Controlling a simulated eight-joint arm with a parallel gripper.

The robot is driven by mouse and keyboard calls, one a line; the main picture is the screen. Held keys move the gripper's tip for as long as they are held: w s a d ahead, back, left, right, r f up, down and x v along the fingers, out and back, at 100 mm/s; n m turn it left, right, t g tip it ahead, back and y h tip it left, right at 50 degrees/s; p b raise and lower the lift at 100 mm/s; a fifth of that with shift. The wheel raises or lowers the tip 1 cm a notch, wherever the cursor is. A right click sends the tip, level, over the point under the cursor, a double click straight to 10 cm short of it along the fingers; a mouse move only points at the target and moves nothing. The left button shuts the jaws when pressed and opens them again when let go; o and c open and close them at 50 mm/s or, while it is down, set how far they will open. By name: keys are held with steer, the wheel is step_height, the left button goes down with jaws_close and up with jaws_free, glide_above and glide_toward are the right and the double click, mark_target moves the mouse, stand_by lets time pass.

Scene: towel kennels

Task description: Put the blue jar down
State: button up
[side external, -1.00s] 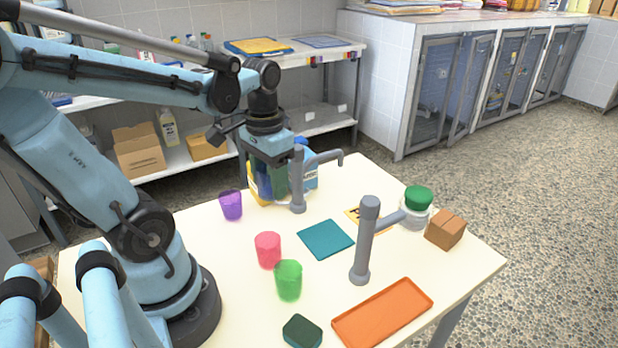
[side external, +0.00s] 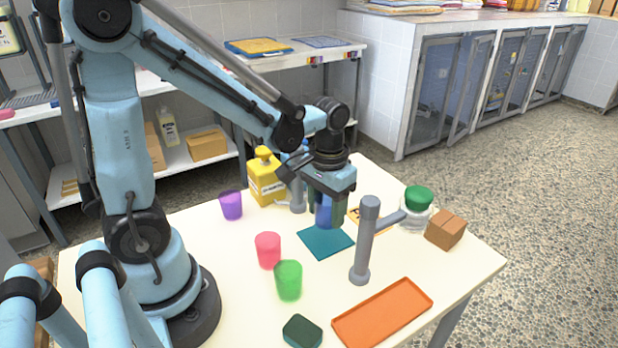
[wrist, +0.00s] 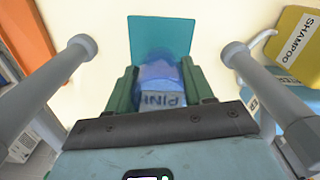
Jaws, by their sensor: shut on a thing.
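My gripper (side external: 328,212) is shut on the blue jar (side external: 322,214), with a dark green finger on each side of it. The jar also shows between the fingers in the wrist view (wrist: 160,82), with a pale label that is partly covered. The gripper holds the jar over or just beside the back of the teal mat (side external: 325,243). In the wrist view the bare mat (wrist: 160,35) lies beyond the jar. I cannot tell whether the jar touches the surface.
A grey tap-like post (side external: 363,255) stands right of the mat and another (side external: 297,192) behind left, flanking my gripper. The yellow shampoo bottle (side external: 264,182) is behind left. Pink (side external: 268,250) and green (side external: 288,280) cups stand front left; an orange tray (side external: 382,314) lies in front.

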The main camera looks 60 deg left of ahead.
mark_target(326, 223)
steer(key=shift+f, duration=2)
steer(key=o, duration=1)
steer(key=shift+f, duration=0.15)
steer(key=s+r+m+t, duration=0.1)
steer(key=r+t, duration=0.1)
steer(key=r, duration=0.2)
steer(key=d+r+t, duration=0.1)
steer(key=r+t, duration=0.1)
steer(key=r, duration=0.2)
steer(key=s+d+r+m+t, duration=0.1)
steer(key=r+t, duration=0.2)
steer(key=r, duration=0.1)
steer(key=shift+s+r+m, duration=0.3)
steer(key=shift+r, duration=0.05)
